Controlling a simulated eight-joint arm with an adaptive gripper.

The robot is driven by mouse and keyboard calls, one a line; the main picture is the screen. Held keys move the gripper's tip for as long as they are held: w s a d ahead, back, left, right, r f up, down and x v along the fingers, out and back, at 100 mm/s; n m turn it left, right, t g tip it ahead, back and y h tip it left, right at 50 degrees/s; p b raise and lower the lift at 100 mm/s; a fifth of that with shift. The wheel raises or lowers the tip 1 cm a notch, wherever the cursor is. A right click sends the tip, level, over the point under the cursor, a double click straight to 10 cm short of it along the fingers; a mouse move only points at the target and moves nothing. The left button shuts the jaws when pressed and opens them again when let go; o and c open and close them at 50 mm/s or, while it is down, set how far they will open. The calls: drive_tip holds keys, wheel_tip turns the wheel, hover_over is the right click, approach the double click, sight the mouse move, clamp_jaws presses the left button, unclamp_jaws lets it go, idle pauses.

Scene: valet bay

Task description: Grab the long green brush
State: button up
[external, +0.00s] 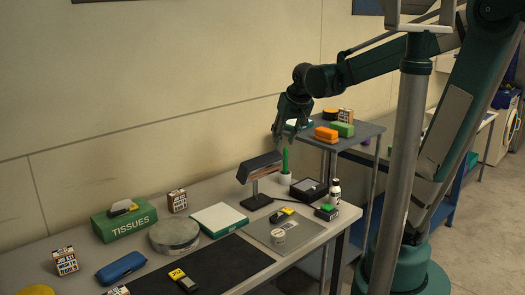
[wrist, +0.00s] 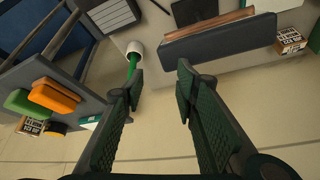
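The long green brush (external: 285,159) stands upright in a small white cup (external: 285,178) on the bench, just behind the lamp. In the wrist view the green brush (wrist: 131,66) shows at the upper left, rising from the white cup (wrist: 136,47). Its other end meets the left finger in the picture and seems partly hidden behind it; I cannot tell whether they touch. My gripper (external: 291,138) hangs above and slightly right of the brush in the external view. In the wrist view my gripper (wrist: 163,85) is open, with nothing between the fingers.
The dark lamp (external: 259,168) stands close left of the brush. A raised grey shelf (external: 345,143) on the right holds an orange block (external: 326,133), a green block (external: 343,128) and a small box. A white bottle (external: 335,191) and a black box (external: 308,189) are nearby.

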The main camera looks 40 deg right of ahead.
drive_tip(key=w+d+f+m+g+p, duration=0.1)
drive_tip(key=w+d+m+p, duration=0.1)
drive_tip(key=w+d+p, duration=0.35)
drive_tip(key=m+h+p, duration=0.1)
drive_tip(key=m+p, duration=0.1)
drive_tip(key=p, duration=0.1)
hover_over(288, 148)
wheel_tip(288, 148, down, 3)
drive_tip(key=shift+g, duration=0.5)
wheel_tip(288, 148, down, 5)
drive_tip(key=shift+w+r, duration=0.1)
drive_tip(key=shift+f, duration=0.5)
drive_tip(key=shift+x, duration=1.25)
drive_tip(key=shift+f, duration=0.15)
drive_tip(key=shift+p+x, duration=0.35)
drive_tip(key=shift+x, duration=2.15)
